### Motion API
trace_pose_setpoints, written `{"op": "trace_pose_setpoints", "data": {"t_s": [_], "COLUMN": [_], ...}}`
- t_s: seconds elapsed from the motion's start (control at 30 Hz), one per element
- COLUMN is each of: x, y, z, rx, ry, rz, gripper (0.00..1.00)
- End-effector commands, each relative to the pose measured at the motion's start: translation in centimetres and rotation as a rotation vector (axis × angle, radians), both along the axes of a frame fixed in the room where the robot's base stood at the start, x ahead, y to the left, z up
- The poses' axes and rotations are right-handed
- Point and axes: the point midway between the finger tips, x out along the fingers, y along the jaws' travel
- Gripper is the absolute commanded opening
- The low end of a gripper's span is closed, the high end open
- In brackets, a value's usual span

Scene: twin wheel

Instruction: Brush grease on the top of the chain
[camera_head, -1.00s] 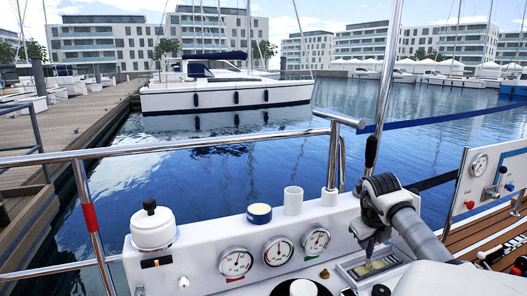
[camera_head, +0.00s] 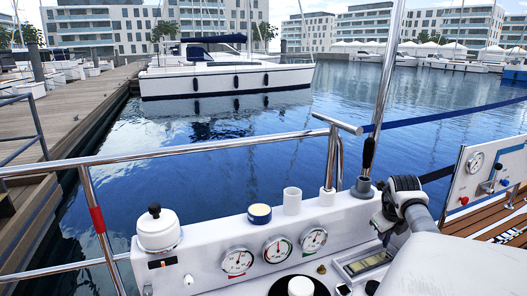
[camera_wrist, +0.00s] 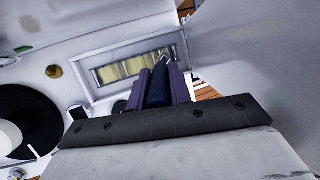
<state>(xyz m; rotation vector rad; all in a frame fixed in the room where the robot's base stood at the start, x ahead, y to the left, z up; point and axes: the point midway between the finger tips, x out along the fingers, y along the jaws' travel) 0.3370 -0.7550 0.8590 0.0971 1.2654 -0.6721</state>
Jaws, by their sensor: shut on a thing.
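My gripper (camera_head: 384,228) is over the right end of the white console. In the wrist view its two purple-grey fingers (camera_wrist: 159,88) are shut on a dark blue handle (camera_wrist: 157,86), which I take to be the brush. A small pale tip shows beyond the handle; the bristles cannot be made out. A framed rectangular recess (camera_head: 366,263) with a pale yellow strip inside lies just below and left of the gripper. It also shows in the wrist view (camera_wrist: 125,69), partly behind the fingers. I cannot make out chain links.
A gauge panel (camera_head: 478,177) is at the right. Water lies beyond.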

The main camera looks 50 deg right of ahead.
Motion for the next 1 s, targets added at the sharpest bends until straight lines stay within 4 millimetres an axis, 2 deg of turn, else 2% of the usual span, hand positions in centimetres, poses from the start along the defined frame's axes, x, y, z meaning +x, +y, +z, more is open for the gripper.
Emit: {"op": "trace_pose_setpoints", "data": {"t_s": [0.33, 0.67, 1.0], "x": [-0.2, -0.2, -0.1], "y": [-0.2, -0.2, -0.2], "z": [-0.1, 1.4, 1.4], "rx": [0.0, -0.001, -0.001], "ry": [0.0, 0.0, 0.0], "rz": [0.0, 0.0, 0.0], "gripper": [0.0, 0.0, 0.0]}}
